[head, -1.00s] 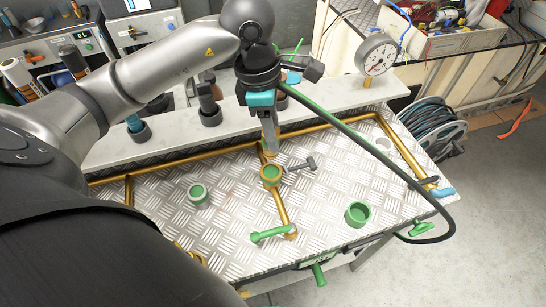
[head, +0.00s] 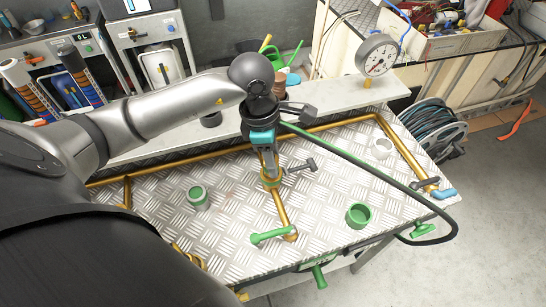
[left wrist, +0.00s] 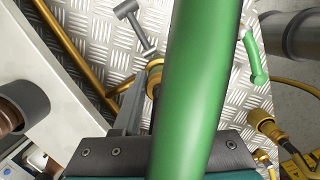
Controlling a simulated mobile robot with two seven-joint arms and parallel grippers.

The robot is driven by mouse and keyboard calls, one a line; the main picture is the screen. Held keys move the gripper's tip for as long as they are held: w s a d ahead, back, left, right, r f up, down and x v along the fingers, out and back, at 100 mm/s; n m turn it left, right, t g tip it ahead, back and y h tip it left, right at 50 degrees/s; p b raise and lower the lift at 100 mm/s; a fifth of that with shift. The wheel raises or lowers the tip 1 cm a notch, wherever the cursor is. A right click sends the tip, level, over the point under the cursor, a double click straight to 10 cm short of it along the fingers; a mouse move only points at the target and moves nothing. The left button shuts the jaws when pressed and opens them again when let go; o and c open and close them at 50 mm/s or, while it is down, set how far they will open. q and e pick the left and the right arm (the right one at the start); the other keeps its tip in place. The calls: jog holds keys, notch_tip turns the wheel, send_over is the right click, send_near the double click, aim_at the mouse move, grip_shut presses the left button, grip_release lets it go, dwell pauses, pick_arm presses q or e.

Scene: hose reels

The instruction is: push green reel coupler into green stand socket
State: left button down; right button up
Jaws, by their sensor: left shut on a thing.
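My left gripper (head: 268,164) is shut on the green reel coupler (left wrist: 198,90), the large green tube that fills the middle of the left wrist view. The fingertips are down at the socket (head: 271,183), a brass fitting with a green ring on the gold pipe. It shows partly in the left wrist view (left wrist: 154,80), beside the green tube. The gripper hides the coupler's lower end, so I cannot tell how far it is in. My right gripper is not in view.
A grey T-handle (head: 301,166) sticks out right of the socket. A green lever (head: 268,236), a green cup (head: 358,215) and a grey cup with green inside (head: 198,197) are on the metal table. A gauge (head: 376,56) stands behind; a hose reel (head: 434,130) is at right.

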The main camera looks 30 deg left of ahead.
pick_arm(q)
jog(key=shift+c, duration=2.3)
grip_release()
jog(key=shift+r+p, duration=0.15)
jog(key=shift+p, duration=0.15)
notch_tip(320, 180, up, 12)
jog(key=a, duration=0.1)
jog(key=shift+s+a, duration=0.3)
jog(key=shift+s, duration=0.1)
